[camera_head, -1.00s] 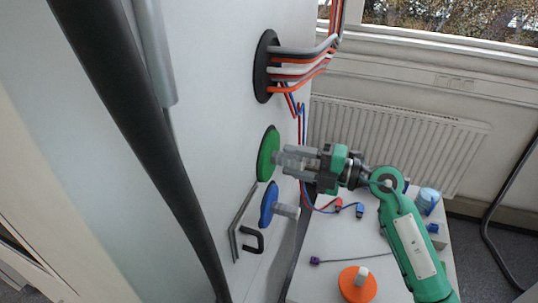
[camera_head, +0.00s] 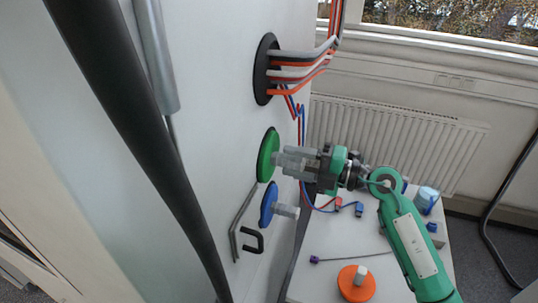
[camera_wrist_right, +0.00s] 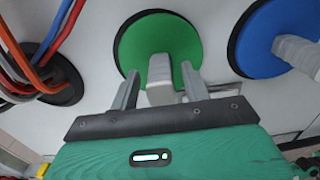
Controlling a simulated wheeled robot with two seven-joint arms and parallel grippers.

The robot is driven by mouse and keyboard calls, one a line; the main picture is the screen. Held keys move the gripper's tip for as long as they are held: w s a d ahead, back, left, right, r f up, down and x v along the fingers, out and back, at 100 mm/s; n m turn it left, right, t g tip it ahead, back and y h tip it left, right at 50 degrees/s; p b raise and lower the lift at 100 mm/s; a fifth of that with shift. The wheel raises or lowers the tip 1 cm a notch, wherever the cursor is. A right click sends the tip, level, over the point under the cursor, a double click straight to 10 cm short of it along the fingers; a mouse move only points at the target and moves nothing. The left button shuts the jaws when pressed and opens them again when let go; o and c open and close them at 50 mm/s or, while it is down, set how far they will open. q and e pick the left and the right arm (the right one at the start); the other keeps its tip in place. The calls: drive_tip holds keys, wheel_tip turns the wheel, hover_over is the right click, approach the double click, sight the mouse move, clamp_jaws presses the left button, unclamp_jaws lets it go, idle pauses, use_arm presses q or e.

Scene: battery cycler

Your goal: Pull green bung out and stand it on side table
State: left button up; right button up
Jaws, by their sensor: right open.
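The green bung (camera_head: 268,155) is seated in the white cabinet wall, a round green disc with a dark rim and a pale grey handle. In the right wrist view the green bung (camera_wrist_right: 175,40) is at the top middle. Its handle (camera_wrist_right: 160,80) stands between my right gripper's two fingers, with a gap visible on each side. My right gripper (camera_head: 284,160) is open around the handle, its fingertips close to the disc. The side table (camera_head: 330,242) stands below and to the right. My left gripper is not in view.
A blue bung (camera_head: 268,205) with a grey handle sits just below the green one. A cable port (camera_head: 264,68) with several cables is above. An orange bung (camera_head: 356,284), a blue-white cup-like item (camera_head: 427,196) and cable ends lie on the table. A black handle (camera_head: 252,240) juts from the wall.

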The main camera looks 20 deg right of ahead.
drive_tip(key=shift+c, duration=0.2)
clamp_jaws()
drive_tip(key=shift+s+d, duration=0.1)
drive_tip(key=shift+d, duration=0.05)
drive_tip(key=shift+s+d, duration=0.25)
drive_tip(key=shift+d, duration=0.15)
drive_tip(key=shift+s+d, duration=0.25)
drive_tip(key=shift+d, duration=0.05)
idle(0.3)
idle(0.3)
drive_tip(key=shift+b+v, duration=0.65)
drive_tip(key=shift+v, duration=2.05)
drive_tip(key=shift+r, duration=0.15)
